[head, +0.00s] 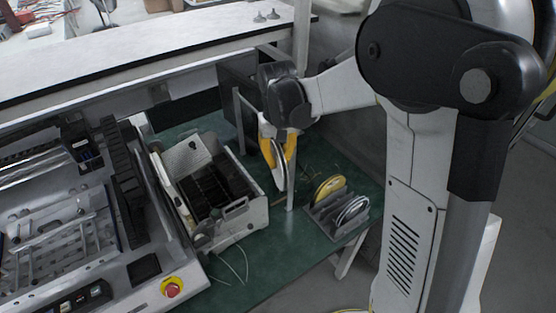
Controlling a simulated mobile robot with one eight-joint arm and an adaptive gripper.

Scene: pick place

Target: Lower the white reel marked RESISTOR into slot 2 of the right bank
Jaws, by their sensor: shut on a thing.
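My gripper (279,158) has yellow fingers and points down over the green table. It is shut on a thin white reel (280,180), seen nearly edge-on and held upright in the air. Any RESISTOR marking on it cannot be read. A grey slotted rack (322,222) stands on the table below and to the right of the held reel. A yellow reel (329,187) and a white reel (352,210) stand upright in it. Slot numbers and bank labels are too small to read.
A white open box (247,217) with dark slots inside stands left of my gripper. A grey machine with a red button (172,290) fills the left. Green table (255,270) is bare in front.

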